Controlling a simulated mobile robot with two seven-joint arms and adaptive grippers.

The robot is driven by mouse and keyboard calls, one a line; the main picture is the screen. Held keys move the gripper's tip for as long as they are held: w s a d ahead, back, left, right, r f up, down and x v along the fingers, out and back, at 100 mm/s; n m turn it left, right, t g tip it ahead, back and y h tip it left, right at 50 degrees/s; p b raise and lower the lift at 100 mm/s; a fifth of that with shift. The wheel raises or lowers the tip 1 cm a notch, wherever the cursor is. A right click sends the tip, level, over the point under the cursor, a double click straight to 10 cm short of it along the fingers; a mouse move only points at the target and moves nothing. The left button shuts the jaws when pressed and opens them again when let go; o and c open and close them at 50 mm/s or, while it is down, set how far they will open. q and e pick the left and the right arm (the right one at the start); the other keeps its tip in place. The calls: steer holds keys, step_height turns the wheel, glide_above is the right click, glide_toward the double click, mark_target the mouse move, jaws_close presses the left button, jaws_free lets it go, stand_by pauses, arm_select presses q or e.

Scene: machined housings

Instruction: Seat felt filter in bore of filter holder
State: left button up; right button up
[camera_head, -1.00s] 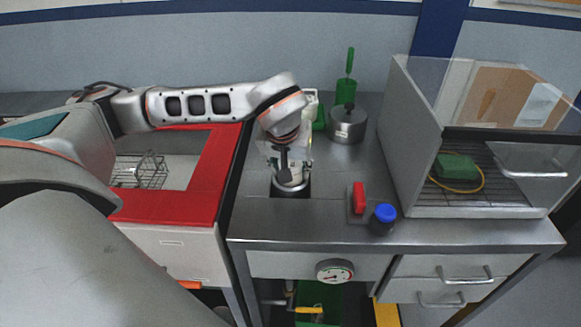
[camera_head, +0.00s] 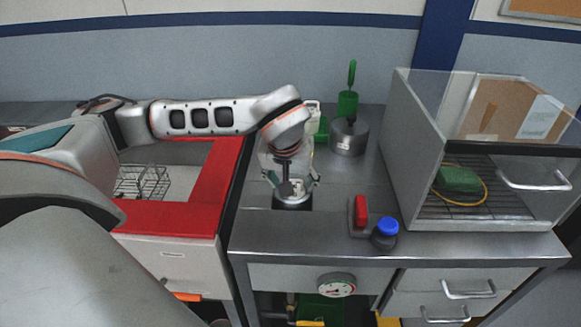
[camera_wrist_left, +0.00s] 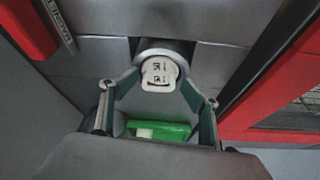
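A grey metal cylinder, likely the filter holder (camera_head: 292,201), stands in a dark recess in the steel counter. It also shows in the left wrist view (camera_wrist_left: 180,46). A pale, rounded piece with dark markings, possibly the felt filter (camera_wrist_left: 158,73), sits at the cylinder's mouth. I cannot tell how deep it sits. My left gripper (camera_head: 292,180) points down over the cylinder. My right gripper is not in view.
Right of the cylinder are a red block (camera_head: 361,211) and a blue-capped jar (camera_head: 385,232). A metal pot (camera_head: 349,138) and green items stand behind. A glass-fronted cabinet (camera_head: 420,150) is at the right. A red-framed basin (camera_head: 218,170) with a wire rack (camera_head: 143,183) is at the left.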

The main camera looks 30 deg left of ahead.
arm_select(q)
steer(key=v, duration=1.2)
steer(key=shift+r+p, duration=0.3)
steer(key=shift+p, duration=0.15)
